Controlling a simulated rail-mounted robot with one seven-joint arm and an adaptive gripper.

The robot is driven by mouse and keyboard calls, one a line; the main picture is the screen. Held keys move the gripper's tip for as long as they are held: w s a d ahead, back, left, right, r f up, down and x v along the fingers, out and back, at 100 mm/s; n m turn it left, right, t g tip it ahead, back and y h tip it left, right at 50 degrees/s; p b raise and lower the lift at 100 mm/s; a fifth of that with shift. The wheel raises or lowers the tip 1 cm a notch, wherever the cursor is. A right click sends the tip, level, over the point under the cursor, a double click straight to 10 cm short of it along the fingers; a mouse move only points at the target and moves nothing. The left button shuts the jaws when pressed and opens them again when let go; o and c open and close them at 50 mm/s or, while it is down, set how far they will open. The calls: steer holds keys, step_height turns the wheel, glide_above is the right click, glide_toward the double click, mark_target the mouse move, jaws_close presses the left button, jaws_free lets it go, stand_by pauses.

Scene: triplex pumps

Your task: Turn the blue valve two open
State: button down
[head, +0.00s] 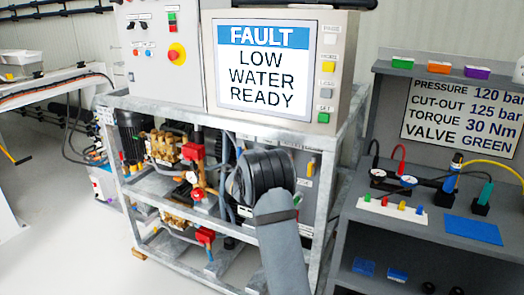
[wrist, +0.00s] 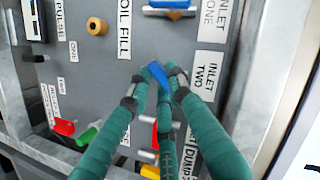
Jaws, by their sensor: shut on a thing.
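The blue valve two handle (wrist: 157,73) is on the grey panel in the wrist view, left of the label INLET TWO (wrist: 207,77). It is tilted, running from upper left to lower right. My gripper (wrist: 160,88) has teal fingers with dark joints, closed in around this handle from below. The fingers partly cover the handle and its base. In the head view my arm stands in front of the panel and hides the valve and the fingers.
Another blue handle (wrist: 168,4) lies level above, by INLET ONE. A brass oil fill cap (wrist: 97,26), a red handle (wrist: 64,127) and a green handle (wrist: 87,136) are at left. The metal frame (head: 325,195) surrounds the pumps. The screen (head: 268,66) reads FAULT LOW WATER READY.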

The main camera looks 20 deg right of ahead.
steer(key=n+g+p, duration=0.1)
steer(key=n+p, duration=0.1)
steer(key=p, duration=0.3)
steer(key=n+g+h+p, duration=0.1)
steer(key=n+p, duration=0.1)
steer(key=p, duration=0.3)
steer(key=n+g+h+p, duration=0.1)
steer(key=n+p, duration=0.1)
steer(key=p, duration=0.4)
steer(key=shift+w+r+g, duration=0.1)
steer(key=shift+r+g, duration=0.3)
steer(key=shift+f, duration=0.15)
steer(key=c, duration=1.6)
jaws_free()
steer(key=shift+o, duration=0.2)
steer(key=shift+a, duration=0.15)
